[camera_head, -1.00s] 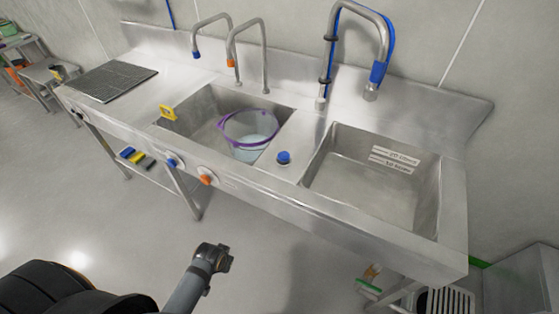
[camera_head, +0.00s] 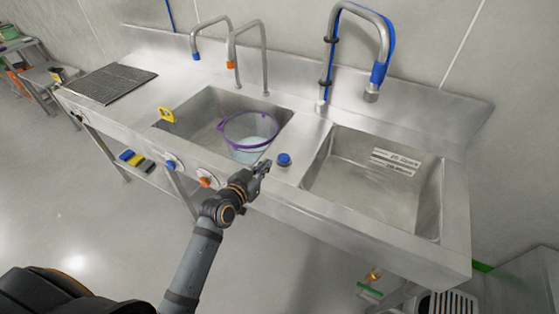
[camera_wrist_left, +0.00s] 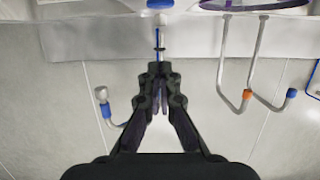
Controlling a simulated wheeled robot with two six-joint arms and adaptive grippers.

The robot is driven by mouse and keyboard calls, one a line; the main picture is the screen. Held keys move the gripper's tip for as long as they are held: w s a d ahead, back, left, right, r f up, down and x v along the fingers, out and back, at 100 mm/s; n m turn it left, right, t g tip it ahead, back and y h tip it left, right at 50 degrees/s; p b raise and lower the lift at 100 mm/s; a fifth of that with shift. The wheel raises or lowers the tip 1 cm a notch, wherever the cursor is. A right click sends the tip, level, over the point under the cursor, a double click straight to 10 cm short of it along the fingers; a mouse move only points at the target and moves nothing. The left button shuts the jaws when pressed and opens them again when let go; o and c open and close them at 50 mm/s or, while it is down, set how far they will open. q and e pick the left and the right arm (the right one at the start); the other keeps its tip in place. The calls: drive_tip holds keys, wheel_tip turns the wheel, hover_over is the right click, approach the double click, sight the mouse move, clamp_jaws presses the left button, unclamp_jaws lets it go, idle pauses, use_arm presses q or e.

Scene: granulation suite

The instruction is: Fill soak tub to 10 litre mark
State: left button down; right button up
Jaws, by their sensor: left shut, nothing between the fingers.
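The right-hand basin (camera_head: 330,180) of the steel sink has white level labels (camera_head: 395,161) on its inner wall; their print is too small to read surely. I cannot tell whether it holds water. A tall tap with a blue hose (camera_head: 378,72) stands behind it, with no stream visible at its spout. A blue knob (camera_head: 284,159) sits on the deck between the basins; it also shows at the top of the left wrist view (camera_wrist_left: 160,4). My left gripper (camera_head: 263,167) is shut and empty, just left of the blue knob and apart from it. My right gripper is out of view.
The left basin (camera_head: 190,118) holds a clear bucket with a purple rim (camera_head: 250,130) and a yellow object (camera_head: 167,114) on its edge. Two slim taps (camera_head: 231,62) stand behind. Blue (camera_head: 170,163) and orange (camera_head: 205,178) knobs line the front edge. A grate (camera_head: 112,82) lies left.

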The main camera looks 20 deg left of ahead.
use_arm(q)
drive_tip(key=p, duration=0.2)
hover_over(284, 158)
drive_tip(key=s, duration=0.3)
drive_tip(key=shift+a+f, duration=0.2)
drive_tip(key=shift+f, duration=0.4)
drive_tip(key=shift+a+f, duration=0.15)
drive_tip(key=shift+f, duration=0.45)
wheel_tip(284, 158, down, 3)
drive_tip(key=shift+s+b, duration=0.15)
drive_tip(key=shift+b, duration=0.35)
drive_tip(key=shift+f, duration=0.55)
